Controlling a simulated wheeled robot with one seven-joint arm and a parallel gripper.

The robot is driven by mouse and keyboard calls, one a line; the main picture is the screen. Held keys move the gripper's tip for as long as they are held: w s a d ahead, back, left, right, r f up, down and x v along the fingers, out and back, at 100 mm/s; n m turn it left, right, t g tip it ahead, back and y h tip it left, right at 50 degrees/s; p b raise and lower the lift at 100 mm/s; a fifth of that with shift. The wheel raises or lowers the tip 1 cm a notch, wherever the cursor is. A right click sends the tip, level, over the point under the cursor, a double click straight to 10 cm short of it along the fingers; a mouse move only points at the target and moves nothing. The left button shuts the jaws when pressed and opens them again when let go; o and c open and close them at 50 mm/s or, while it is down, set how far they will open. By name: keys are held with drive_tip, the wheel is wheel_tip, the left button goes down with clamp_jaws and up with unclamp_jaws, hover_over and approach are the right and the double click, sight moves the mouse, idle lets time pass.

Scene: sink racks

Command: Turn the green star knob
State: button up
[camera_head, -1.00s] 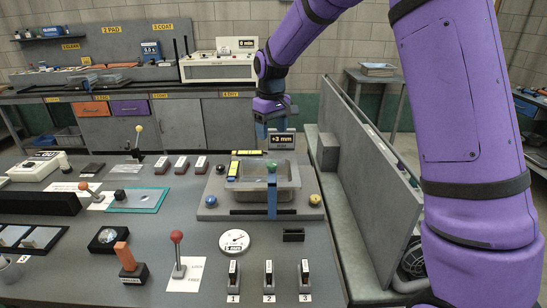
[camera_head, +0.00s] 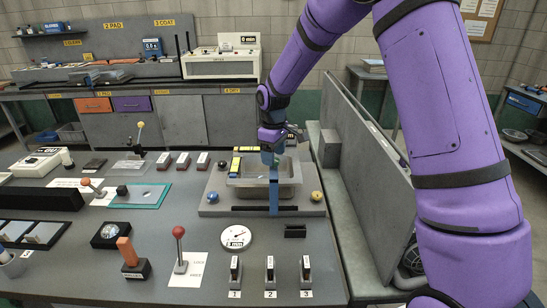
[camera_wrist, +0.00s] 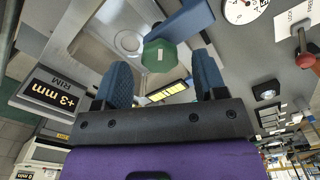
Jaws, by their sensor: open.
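The green knob (camera_wrist: 160,55) shows in the wrist view at the end of a blue arm (camera_wrist: 187,20), over the metal sink basin (camera_wrist: 95,45). My gripper (camera_wrist: 163,65) is open, with one blue finger on each side of the knob in that view. I see no finger touching it. In the head view my gripper (camera_head: 270,157) points down over the sink at the top of the upright blue arm (camera_head: 273,195) and hides the knob. The knob's star outline is not clear from this angle.
A "+3 mm" rim display (camera_wrist: 50,92) stands near the sink. A blue ball (camera_head: 212,197) and a yellow ball (camera_head: 316,196) sit on the sink's base plate. A round dial (camera_head: 235,237) lies in front. A tall grey panel (camera_head: 365,180) stands to the right.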

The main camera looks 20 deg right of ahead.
drive_tip(key=shift+f, duration=0.7)
drive_tip(key=c, duration=0.9)
drive_tip(key=shift+c, duration=0.2)
drive_tip(key=shift+m, duration=0.3)
drive_tip(key=m, duration=0.4)
drive_tip(key=shift+m, duration=0.3)
drive_tip(key=shift+w+m, duration=0.1)
drive_tip(key=shift+m, duration=1.9)
drive_tip(key=shift+r, duration=0.1)
